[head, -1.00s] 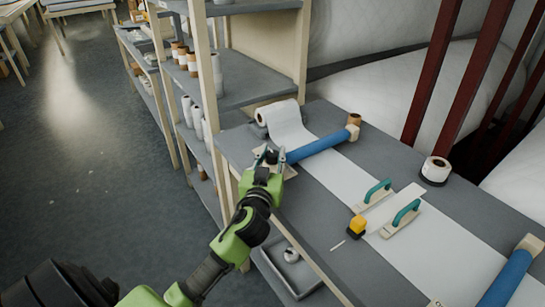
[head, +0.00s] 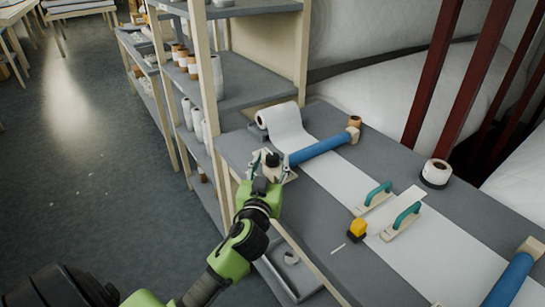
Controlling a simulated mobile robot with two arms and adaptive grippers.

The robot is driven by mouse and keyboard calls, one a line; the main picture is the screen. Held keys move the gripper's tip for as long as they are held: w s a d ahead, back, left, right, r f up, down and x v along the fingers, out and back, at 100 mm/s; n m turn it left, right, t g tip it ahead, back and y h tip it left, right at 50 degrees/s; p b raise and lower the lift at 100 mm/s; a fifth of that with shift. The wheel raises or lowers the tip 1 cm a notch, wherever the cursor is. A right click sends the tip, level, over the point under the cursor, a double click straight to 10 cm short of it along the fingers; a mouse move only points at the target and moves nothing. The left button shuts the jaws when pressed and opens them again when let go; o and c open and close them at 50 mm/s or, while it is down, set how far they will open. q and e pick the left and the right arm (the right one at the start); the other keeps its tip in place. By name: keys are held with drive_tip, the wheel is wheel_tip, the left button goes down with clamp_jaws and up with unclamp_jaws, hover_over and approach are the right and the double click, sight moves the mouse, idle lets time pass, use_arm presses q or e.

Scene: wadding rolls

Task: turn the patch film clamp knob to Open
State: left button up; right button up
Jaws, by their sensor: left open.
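A small dark knob (head: 272,159) stands on a pale plate at the left edge of the grey table, beside the near end of a blue roller (head: 318,149). I take it to be the clamp knob; its marking is too small to read. My left gripper (head: 271,164) is open, with its fingers on either side of the knob. I cannot tell whether they touch it. The gripper partly covers the plate. My right gripper is not in view.
A white roll (head: 283,122) feeds a strip (head: 345,180) along the table. Two green-handled tools (head: 374,197), (head: 402,219) and a yellow-black object (head: 357,229) lie on or beside it. Shelves (head: 245,86) rise behind left. A grey tray (head: 291,273) is below the table's left edge.

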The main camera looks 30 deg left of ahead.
use_arm(q)
drive_tip(key=v, duration=0.9)
drive_tip(key=shift+s+d, duration=0.15)
drive_tip(key=shift+s, duration=0.1)
